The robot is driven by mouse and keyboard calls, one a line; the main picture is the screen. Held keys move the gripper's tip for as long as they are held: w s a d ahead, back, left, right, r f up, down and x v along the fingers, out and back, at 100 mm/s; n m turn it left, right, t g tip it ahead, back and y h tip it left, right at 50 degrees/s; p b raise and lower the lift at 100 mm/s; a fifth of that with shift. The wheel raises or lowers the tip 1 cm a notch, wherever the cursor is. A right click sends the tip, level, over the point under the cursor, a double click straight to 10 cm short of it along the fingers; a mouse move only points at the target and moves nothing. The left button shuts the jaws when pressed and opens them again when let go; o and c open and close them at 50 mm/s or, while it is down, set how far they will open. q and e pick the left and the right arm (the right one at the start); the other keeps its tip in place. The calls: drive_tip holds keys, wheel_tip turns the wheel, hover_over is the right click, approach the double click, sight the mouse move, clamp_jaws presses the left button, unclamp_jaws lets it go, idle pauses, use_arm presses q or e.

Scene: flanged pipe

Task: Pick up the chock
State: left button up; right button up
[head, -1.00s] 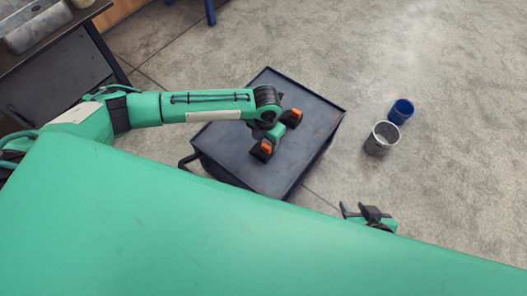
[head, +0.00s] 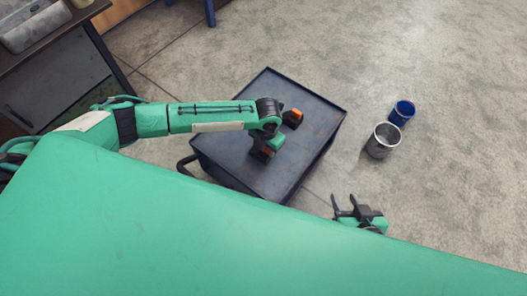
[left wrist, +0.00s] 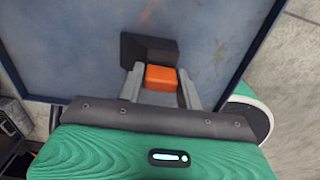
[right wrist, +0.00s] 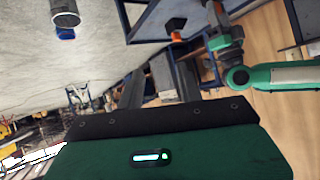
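The far chock (head: 292,117) shows clear of my gripper in the head view. In the left wrist view, the fingers of my left gripper (left wrist: 161,80) stand on either side of a chock's orange block (left wrist: 161,77), open, with small gaps seen. Its black part (left wrist: 150,49) lies beyond the fingertips. My right gripper (head: 346,205) is open and empty, off the cart's near right side.
A grey metal bucket (head: 382,141) and a blue container (head: 401,112) stand on the concrete floor right of the cart. A dark cabinet (head: 60,85) with grey trays (head: 35,25) stands at the left. The cart top has a raised rim.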

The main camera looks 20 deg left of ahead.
use_arm(q)
clamp_jaws()
drive_tip(key=shift+r, duration=0.1)
